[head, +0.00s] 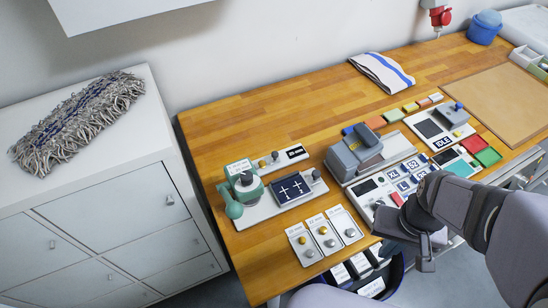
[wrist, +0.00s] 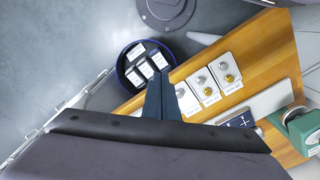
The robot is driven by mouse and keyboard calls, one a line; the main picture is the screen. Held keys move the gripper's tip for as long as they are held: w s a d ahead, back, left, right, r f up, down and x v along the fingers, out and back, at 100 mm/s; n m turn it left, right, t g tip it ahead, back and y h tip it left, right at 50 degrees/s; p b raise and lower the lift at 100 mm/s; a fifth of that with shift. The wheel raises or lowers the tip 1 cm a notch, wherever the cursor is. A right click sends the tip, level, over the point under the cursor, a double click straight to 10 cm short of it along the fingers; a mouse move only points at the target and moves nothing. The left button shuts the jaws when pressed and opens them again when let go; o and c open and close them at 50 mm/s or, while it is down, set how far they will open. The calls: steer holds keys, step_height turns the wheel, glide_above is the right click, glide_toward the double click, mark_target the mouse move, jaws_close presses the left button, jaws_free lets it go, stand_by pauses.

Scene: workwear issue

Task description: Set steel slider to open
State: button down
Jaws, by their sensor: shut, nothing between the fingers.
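No part is plainly labelled as the steel slider. Three pale plates stand at the table's front edge: a left one (head: 295,234), a middle one (head: 316,222) and a right one (head: 338,213). The slider may be one of these knobs, but the labels are too small to read. The plates also show in the wrist view (wrist: 216,70). My gripper (wrist: 158,80) is shut and empty, apart from the plates, overlapping the dark round bin in that view.
The dark round bin (wrist: 123,73), holding white-labelled items, stands below the table edge. A green-topped device (head: 240,175), a dark screen panel (head: 291,188), a grey machine (head: 352,156) and a button panel (head: 366,189) crowd the wooden table (head: 220,118). A white cabinet (head: 105,205) stands left.

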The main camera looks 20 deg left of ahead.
steer(key=c, duration=1.7)
jaws_free()
steer(key=shift+w+a, duration=0.1)
steer(key=shift+w, duration=0.15)
steer(key=shift+o, duration=0.3)
steer(key=w+a+n+t+b, duration=0.1)
steer(key=w+a+b, duration=0.1)
steer(key=w+a, duration=0.4)
steer(key=w, duration=0.3)
steer(key=shift+w+f+n, duration=0.15)
steer(key=shift+w+n, duration=0.15)
steer(key=shift+w, duration=0.1)
steer(key=n+t+y+b, duration=0.2)
steer(key=n+t+b, duration=0.1)
steer(key=b, duration=0.1)
glide_toward(275, 153)
steer(key=shift+p+x, duration=1.3)
steer(key=shift+x, duration=2.65)
steer(key=shift+s, duration=0.1)
